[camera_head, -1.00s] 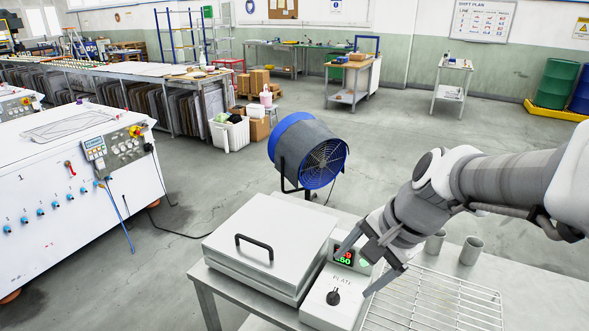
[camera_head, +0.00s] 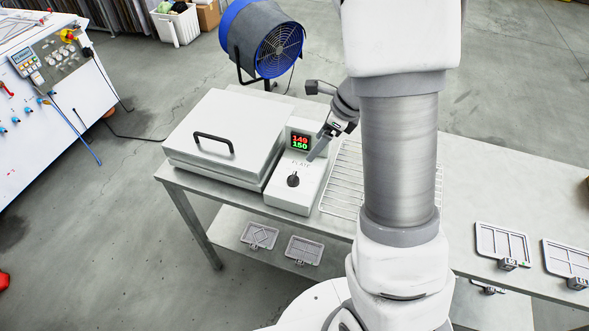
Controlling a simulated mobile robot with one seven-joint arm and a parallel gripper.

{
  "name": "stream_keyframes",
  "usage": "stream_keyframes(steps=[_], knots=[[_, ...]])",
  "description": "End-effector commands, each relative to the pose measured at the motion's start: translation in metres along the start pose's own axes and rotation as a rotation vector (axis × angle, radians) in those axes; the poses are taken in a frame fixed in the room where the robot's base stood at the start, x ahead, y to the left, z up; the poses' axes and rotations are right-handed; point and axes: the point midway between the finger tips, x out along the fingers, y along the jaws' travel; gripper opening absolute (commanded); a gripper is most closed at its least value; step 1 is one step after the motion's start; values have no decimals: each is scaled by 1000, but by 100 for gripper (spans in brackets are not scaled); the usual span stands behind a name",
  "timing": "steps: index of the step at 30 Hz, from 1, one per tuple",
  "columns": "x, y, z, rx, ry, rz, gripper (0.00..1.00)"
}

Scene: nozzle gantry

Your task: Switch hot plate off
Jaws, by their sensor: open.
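The hot plate (camera_head: 224,128) is a pale box with a dark handle on its lid, and the lid is down. To its right is the control box (camera_head: 290,202), marked PLATE. It has a black knob (camera_head: 293,180) and a lit display (camera_head: 300,142) reading red 149 over green 150. My gripper (camera_head: 314,152) is above the box's right side, beside the display and up from the knob, apart from the knob. Its jaws are open and empty; one finger slants down to the left, and the other is hard to make out.
A wire rack (camera_head: 340,180) lies right of the control box, partly behind my arm. A blue-rimmed fan (camera_head: 262,38) stands behind the table. Framed plates (camera_head: 502,243) lie at the right front edge, and others (camera_head: 260,236) are on the lower shelf. The table's right side is largely bare.

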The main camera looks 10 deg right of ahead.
Motion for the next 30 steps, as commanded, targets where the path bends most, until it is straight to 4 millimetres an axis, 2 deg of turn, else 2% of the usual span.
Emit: stream_keyframes(steps=[1, 12, 18, 24, 30], knots=[[12, 1, -2, 1, 4, 5, 83], [94, 2, -2, -2, 4, 5, 83], [129, 1, -1, -2, 2, 3, 83], [148, 1, 0, -4, 1, 1, 83], [153, 1, 0, -5, 1, 1, 83]])
